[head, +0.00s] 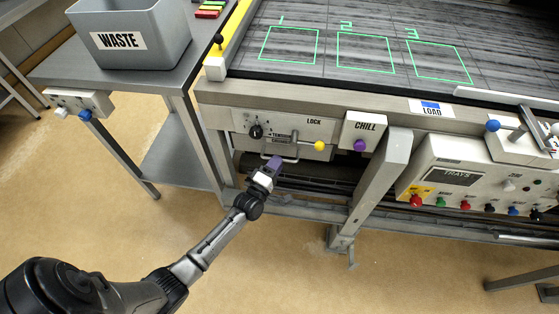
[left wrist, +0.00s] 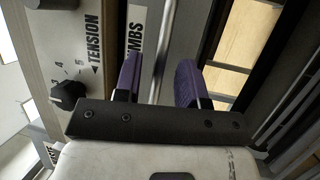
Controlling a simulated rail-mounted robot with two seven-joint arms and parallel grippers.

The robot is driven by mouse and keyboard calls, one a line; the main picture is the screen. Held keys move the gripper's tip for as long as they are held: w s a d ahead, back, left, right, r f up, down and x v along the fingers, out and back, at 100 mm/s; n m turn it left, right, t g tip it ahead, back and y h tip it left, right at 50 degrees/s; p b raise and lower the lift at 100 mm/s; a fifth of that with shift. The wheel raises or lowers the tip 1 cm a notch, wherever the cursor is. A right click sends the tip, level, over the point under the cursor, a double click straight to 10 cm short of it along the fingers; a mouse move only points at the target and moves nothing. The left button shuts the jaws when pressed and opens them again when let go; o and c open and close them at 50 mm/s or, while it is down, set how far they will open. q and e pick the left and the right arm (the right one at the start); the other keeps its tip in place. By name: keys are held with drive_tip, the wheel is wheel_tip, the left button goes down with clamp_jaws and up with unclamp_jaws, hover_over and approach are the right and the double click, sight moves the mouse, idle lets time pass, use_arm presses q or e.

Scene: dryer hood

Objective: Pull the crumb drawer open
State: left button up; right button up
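The crumb drawer (head: 291,142) is a narrow metal front below the "TENSION" dial and "LOCK" lettering; it appears shut. In the left wrist view its label (left wrist: 136,38) shows only the letters "MBS". A metal bar handle (head: 295,158) stands out from it, and the bar (left wrist: 174,42) also shows in the left wrist view. My left gripper (head: 274,164) is at the left part of the handle. Its purple fingers (left wrist: 160,82) are apart, and the bar shows in the gap between them. I cannot tell whether either finger touches it. My right gripper is out of view.
Above are the black tension dial (head: 255,131) and a yellow-knobbed lever (head: 319,145). The purple chill knob (head: 359,145) and a grey frame leg (head: 383,175) stand to the right. A side table with a waste bin (head: 150,50) is at left. The floor in front is clear.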

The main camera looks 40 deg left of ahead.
use_arm(q)
drive_tip(key=shift+x, duration=1.1)
drive_tip(key=shift+c, duration=0.4)
clamp_jaws()
